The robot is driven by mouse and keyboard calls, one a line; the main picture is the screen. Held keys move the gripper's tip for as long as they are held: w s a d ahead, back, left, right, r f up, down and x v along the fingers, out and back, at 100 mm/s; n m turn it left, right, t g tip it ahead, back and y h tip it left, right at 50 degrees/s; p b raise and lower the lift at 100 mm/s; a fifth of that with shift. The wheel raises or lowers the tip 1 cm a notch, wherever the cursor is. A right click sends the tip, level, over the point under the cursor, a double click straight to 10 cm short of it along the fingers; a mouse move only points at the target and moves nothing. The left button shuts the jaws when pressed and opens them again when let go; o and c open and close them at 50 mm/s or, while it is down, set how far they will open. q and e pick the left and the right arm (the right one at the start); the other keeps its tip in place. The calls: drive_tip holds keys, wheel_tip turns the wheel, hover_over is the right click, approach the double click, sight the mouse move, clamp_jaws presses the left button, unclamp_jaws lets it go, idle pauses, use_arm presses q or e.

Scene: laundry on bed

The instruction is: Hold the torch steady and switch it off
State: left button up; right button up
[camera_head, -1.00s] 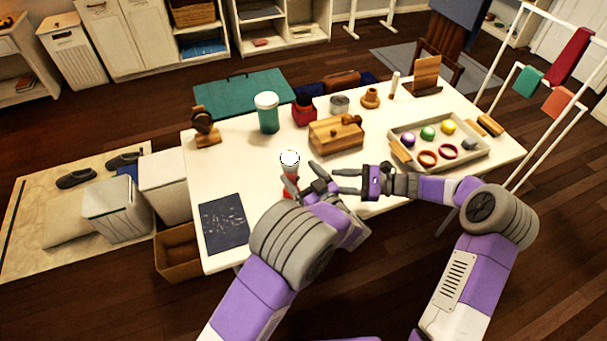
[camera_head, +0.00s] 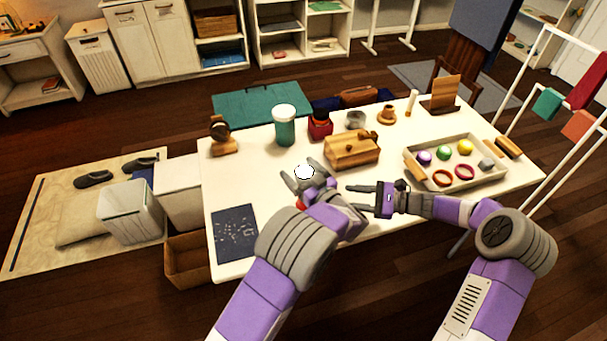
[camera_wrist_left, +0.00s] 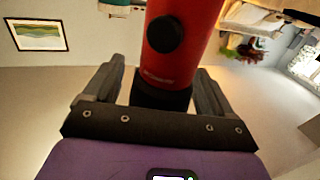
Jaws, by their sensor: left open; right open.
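The torch stands upright near the table's front edge, its white glowing head (camera_head: 304,172) showing in the head view. Only a little of its red body shows there below the head; my left gripper hides the rest. My left gripper (camera_head: 308,180) is open, with its fingers around the torch. In the left wrist view the torch's red body (camera_wrist_left: 190,50), with a round black button (camera_wrist_left: 165,34), lies between the two spread fingers, with gaps at both sides. My right gripper (camera_head: 355,197) is open and empty, to the right of the torch, its fingers pointing left.
A wooden box (camera_head: 350,151) stands behind the grippers. A tray (camera_head: 445,184) of balls and rings lies to the right. A green jar (camera_head: 284,128) and a red jar (camera_head: 320,126) stand farther back. A dark sheet (camera_head: 235,234) lies front left; the white tabletop (camera_head: 255,180) between is clear.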

use_arm(q)
drive_tip(key=c, duration=1.2)
use_arm(e)
clamp_jaws()
idle(1.1)
